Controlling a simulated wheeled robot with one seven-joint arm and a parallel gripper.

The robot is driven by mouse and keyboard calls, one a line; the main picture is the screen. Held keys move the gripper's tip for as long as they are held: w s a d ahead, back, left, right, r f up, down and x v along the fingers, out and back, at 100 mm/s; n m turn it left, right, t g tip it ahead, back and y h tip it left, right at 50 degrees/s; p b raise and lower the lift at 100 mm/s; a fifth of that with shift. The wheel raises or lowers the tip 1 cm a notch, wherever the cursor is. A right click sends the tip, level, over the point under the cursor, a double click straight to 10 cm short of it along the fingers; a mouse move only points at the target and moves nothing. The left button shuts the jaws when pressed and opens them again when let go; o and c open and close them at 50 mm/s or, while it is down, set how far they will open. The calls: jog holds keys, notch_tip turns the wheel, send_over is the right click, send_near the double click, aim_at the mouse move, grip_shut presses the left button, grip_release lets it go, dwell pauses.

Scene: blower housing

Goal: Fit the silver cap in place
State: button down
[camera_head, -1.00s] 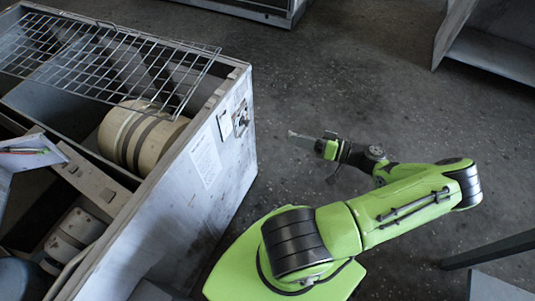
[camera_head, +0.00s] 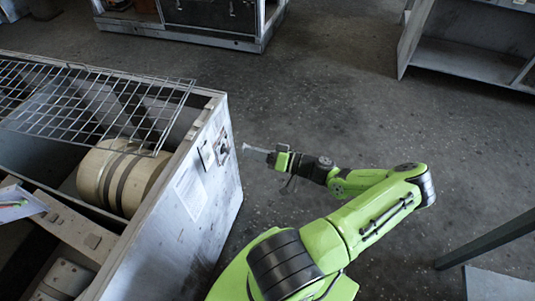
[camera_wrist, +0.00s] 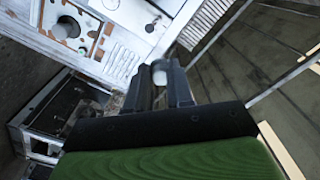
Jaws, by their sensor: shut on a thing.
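My gripper (camera_head: 262,152) reaches left toward the side panel of the grey housing (camera_head: 185,245), with a visible gap between them. In the wrist view my gripper (camera_wrist: 160,82) is shut on a small pale, rounded piece, the silver cap (camera_wrist: 159,74), held between the fingertips. In the head view the cap is too small to make out clearly. The panel carries small dark-edged fittings (camera_head: 222,148) near its upper right corner. The wrist view shows a white face with a round fitting (camera_wrist: 66,27) and a dark opening, apart from the cap.
A wire grate (camera_head: 100,105) lies over the open housing top, above a cream drum (camera_head: 95,175) with dark bands. A cabinet (camera_head: 215,40) stands at the back and a shelf unit (camera_head: 470,55) at the right. The floor (camera_head: 330,100) between is clear.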

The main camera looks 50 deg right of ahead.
aim_at(205, 144)
jog(key=x, duration=1.3)
jog(key=shift+w+f, duration=0.1)
jog(key=shift+f, duration=0.3)
jog(key=shift+d+b, duration=0.1)
jog(key=shift+b, duration=0.2)
jog(key=shift+w+f, duration=0.1)
jog(key=shift+b, duration=0.3)
jog(key=shift+f+b, duration=0.4)
jog(key=shift+f+b, duration=0.3)
jog(key=shift+f+b, duration=0.15)
jog(key=shift+b, duration=0.15)
